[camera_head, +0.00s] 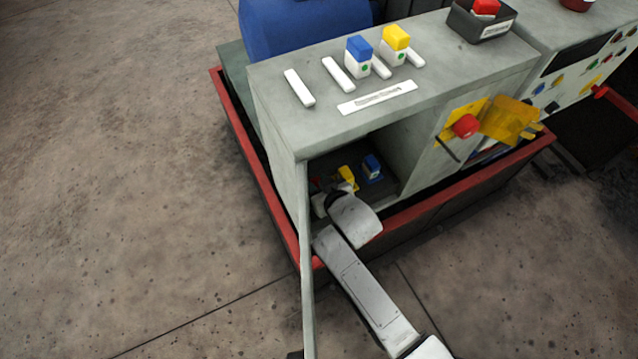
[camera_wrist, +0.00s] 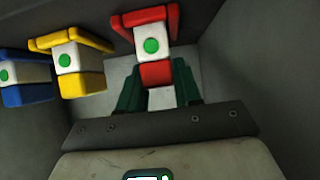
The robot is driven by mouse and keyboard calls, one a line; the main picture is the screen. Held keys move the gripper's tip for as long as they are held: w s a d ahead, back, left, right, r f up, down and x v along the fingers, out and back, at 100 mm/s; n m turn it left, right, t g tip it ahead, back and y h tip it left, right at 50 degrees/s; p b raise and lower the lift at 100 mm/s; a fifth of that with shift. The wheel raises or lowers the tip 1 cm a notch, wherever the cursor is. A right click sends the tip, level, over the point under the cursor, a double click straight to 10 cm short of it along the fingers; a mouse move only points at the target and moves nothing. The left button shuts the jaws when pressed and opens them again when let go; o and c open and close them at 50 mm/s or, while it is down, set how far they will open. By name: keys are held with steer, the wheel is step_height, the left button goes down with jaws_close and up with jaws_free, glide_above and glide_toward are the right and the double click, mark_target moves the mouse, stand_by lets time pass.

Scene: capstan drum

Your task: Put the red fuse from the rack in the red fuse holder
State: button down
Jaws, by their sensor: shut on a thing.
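In the wrist view, my gripper (camera_wrist: 158,84) is shut on the red fuse, which has a red cap (camera_wrist: 157,73) and a white body (camera_wrist: 154,52) with a green dot. Its far end meets the red fuse holder (camera_wrist: 145,16), between the holder's flared ends, much like its neighbours. Whether it is fully seated I cannot tell. The rack (camera_head: 378,96) on top has white slots with a blue fuse (camera_head: 358,56) and a yellow fuse (camera_head: 396,46).
Beside the red holder, a yellow fuse (camera_wrist: 67,60) and a blue fuse (camera_wrist: 25,75) sit in their holders. The cabinet walls are close on both sides. The open door (camera_head: 306,260) stands left of my arm. A dark bin (camera_head: 483,27) holds a red-capped fuse.

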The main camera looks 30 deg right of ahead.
steer(key=shift+f, duration=0.15)
steer(key=c, duration=0.8)
jaws_free()
steer(key=shift+r, duration=0.25)
steer(key=v, duration=1.2)
steer(key=shift+p, duration=0.35)
steer(key=shift+f, duration=0.1)
